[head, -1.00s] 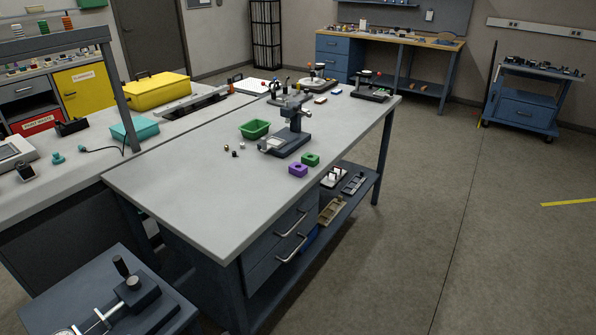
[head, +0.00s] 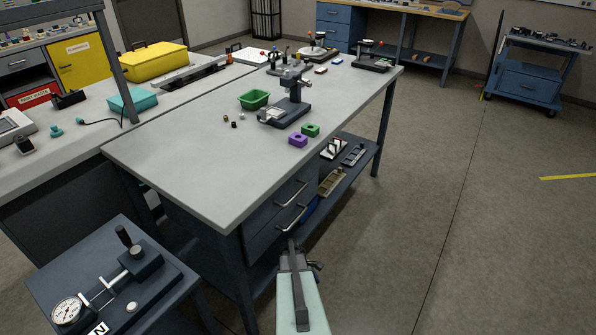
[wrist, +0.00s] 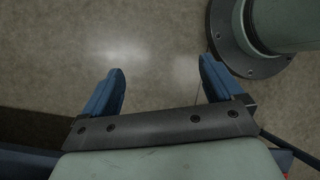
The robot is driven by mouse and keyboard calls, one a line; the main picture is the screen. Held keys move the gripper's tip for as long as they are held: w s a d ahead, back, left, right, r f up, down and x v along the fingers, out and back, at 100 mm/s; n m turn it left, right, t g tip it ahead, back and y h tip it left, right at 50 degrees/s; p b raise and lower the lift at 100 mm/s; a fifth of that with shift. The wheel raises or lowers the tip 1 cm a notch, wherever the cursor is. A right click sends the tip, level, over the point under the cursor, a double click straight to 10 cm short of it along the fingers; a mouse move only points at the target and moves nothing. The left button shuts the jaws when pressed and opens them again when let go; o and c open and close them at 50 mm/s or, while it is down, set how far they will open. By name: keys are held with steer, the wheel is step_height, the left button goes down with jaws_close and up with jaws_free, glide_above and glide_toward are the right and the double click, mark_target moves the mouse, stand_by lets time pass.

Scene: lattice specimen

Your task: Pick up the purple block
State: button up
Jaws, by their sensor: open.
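The purple block (head: 298,140) sits on the grey workbench top near its right edge, with a dark spot on its upper face. A green block (head: 311,130) sits just behind it to the right. My gripper shows in the wrist view (wrist: 161,82) with its two blue fingers wide apart and nothing between them but floor. In the head view my arm rises at the bottom centre, in front of the bench and well short of the purple block. The purple block is not in the wrist view.
A microscope-like stand (head: 291,100) is behind the blocks, with a green bin (head: 254,99) to its left. Several small round pieces lie left of the stand. The near part of the workbench (head: 200,165) is clear. A lower cart with a dial gauge (head: 67,311) stands at front left.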

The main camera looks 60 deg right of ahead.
steer(key=s+d+r+m+t, duration=0.1)
steer(key=s+d+r+m, duration=0.15)
steer(key=d+r, duration=0.9)
steer(key=s+d+r+m+t, duration=0.1)
steer(key=s+d+r, duration=0.3)
steer(key=d+r, duration=0.7)
steer(key=w+d+r+m+t+h, duration=0.1)
steer(key=w+d+r+m, duration=0.3)
steer(key=r, duration=0.4)
steer(key=w+d+r+m+t, duration=0.1)
steer(key=w+d+r+m, duration=0.25)
steer(key=r, duration=0.45)
step_height(320, 180, up, 26)
steer(key=f+m+t+y, duration=0.1)
steer(key=m+t, duration=0.1)
steer(key=m, duration=1)
glide_above(298, 139)
steer(key=f, duration=0.7)
steer(key=shift+w+d+f, duration=0.1)
steer(key=shift+d+f, duration=0.3)
steer(key=f, duration=0.4)
steer(key=shift+a, duration=0.3)
steer(key=shift+f, duration=0.6)
steer(key=c, duration=1.2)
